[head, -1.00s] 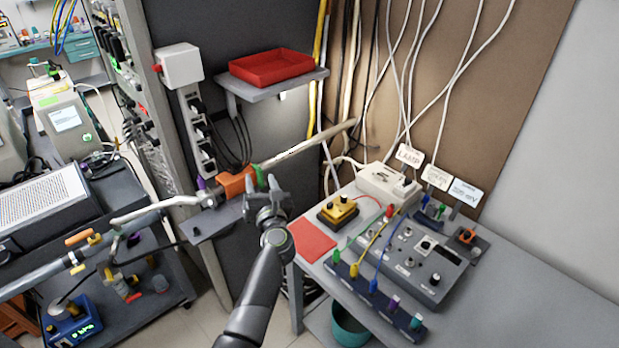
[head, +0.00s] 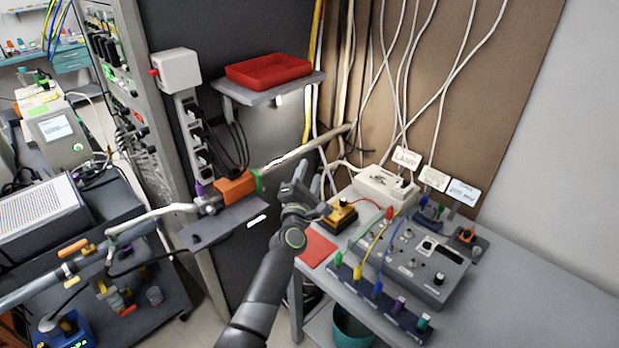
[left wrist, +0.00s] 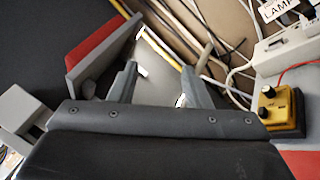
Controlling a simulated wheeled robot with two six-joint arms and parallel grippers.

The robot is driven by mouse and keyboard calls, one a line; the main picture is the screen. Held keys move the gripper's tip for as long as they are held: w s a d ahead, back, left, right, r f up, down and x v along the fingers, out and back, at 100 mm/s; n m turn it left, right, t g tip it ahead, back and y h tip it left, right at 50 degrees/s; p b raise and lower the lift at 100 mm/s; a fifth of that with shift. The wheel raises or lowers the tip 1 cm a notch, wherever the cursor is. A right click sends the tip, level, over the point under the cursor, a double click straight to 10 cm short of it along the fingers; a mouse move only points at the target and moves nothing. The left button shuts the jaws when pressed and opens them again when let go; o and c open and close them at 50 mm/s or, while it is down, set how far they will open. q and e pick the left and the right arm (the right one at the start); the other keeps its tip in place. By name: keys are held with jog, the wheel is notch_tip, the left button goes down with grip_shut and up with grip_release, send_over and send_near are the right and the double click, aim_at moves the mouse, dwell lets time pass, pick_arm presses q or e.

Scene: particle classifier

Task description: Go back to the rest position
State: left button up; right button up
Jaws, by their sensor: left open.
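My left gripper (head: 308,182) is open and empty, raised in front of the dark panel and beside the left end of the grey bench. In the left wrist view its two fingers (left wrist: 158,85) stand apart with nothing between them. A yellow box with knobs (head: 341,213) is just right of the gripper on the bench. It also shows at the right of the left wrist view (left wrist: 278,102). My right gripper is not in view.
A red tray (head: 268,70) sits on a wall shelf above. An orange clamp (head: 236,187) on a pipe is left of the gripper. A teal bin (head: 352,328) stands below.

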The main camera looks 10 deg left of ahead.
pick_arm(q)
jog(key=s+a+f+m+g+b, duration=0.1)
jog(key=s+a+f+m+g, duration=0.25)
jog(key=s+f, duration=0.65)
jog(key=s+a+f+m+g+b, duration=0.1)
jog(key=s+a+f+m+g, duration=0.3)
jog(key=f, duration=1.3)
jog(key=s+a+f+m+g, duration=0.15)
jog(key=s+f+m, duration=0.4)
jog(key=f, duration=0.75)
jog(key=s+a+f+m+g, duration=0.3)
jog(key=s+f, duration=0.4)
jog(key=s, duration=0.8)
jog(key=s+a+f+m+g+y+b, duration=0.1)
jog(key=s+a+f+m+g, duration=0.2)
jog(key=s+f, duration=0.4)
jog(key=s+a+f+m+g+y+b, duration=0.1)
jog(key=s+a+f+m+g, duration=0.3)
jog(key=s, duration=1.9)
notch_tip(320, 180, down, 3)
jog(key=shift+m, duration=0.3)
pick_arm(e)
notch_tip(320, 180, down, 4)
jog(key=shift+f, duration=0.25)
pick_arm(q)
jog(key=shift+c, duration=0.4)
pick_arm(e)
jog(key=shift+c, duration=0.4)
